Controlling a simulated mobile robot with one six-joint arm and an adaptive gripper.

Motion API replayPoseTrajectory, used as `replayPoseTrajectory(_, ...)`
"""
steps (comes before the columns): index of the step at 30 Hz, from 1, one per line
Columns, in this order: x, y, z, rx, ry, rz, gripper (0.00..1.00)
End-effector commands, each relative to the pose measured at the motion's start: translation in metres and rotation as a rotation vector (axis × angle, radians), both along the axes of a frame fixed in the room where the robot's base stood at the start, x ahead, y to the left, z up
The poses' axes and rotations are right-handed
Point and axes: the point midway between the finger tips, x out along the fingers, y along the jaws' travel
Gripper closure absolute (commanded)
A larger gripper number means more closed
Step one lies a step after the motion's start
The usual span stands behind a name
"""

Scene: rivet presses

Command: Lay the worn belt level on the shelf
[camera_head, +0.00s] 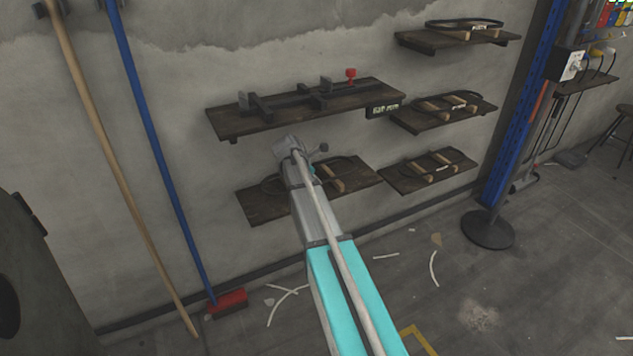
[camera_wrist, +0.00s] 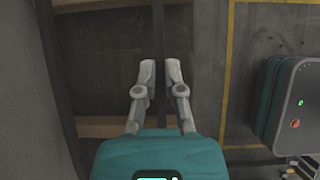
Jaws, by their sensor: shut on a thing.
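The worn belt is a thin dark loop. In the head view it shows at the lower left shelf (camera_head: 262,208), on both sides of my arm. In the wrist view the belt (camera_wrist: 159,25) is a dark strip running up between the fingers of my gripper (camera_wrist: 159,72). My gripper is shut on this near side of the belt. Two pale wooden blocks (camera_wrist: 103,127) lie across the dark shelf (camera_wrist: 100,65) beside the strip. I cannot tell whether the belt rests on the blocks or hangs just above them. My arm hides the shelf's middle in the head view.
A shelf with a dark metal fixture and red knob (camera_head: 351,73) is close above. Three shelves at right hold similar belts on blocks, such as the lowest right shelf (camera_head: 400,178). A blue post (camera_head: 520,110) stands farther right. A broom (camera_head: 228,302) leans at left.

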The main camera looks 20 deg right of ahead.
Motion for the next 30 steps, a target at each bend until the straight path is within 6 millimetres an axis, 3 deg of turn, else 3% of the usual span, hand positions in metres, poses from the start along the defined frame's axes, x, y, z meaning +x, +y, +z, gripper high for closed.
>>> replayPoseTrajectory(19,0.000,-0.001,-0.012,0.000,-0.001,-0.001,1.00)
replayPoseTrajectory(20,0.000,-0.001,-0.011,0.000,0.000,-0.001,0.83)
replayPoseTrajectory(24,0.000,-0.001,-0.010,0.000,0.000,-0.001,0.57)
replayPoseTrajectory(30,0.000,-0.001,-0.010,0.000,0.000,-0.001,0.54)
